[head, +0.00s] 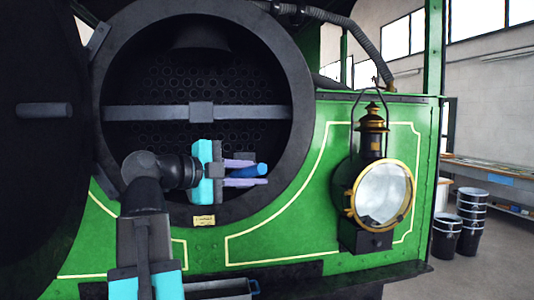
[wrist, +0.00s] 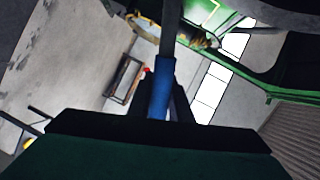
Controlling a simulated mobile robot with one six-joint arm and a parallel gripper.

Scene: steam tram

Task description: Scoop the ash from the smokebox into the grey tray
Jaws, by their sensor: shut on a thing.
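My gripper (head: 245,172), with pale purple fingers, is shut on the blue handle (head: 248,171) of a tool. It is in front of the lower part of the open smokebox (head: 200,85). In the wrist view the blue handle (wrist: 161,90) sits between the dark fingers, and a dark shaft runs up from it past the top edge. The tool's working end is not seen. I cannot make out ash; my arm and gripper cover part of the smokebox's lower rim. A grey tray-like box (head: 222,289) shows partly at the bottom edge of the head view, cut off.
A grey crossbar (head: 200,112) spans the smokebox opening. The open dark door (head: 35,150) fills the left. A brass-rimmed lamp (head: 382,192) stands on the right of the green front. Black buckets (head: 471,222) stand on the floor at far right, near a bench (head: 490,178).

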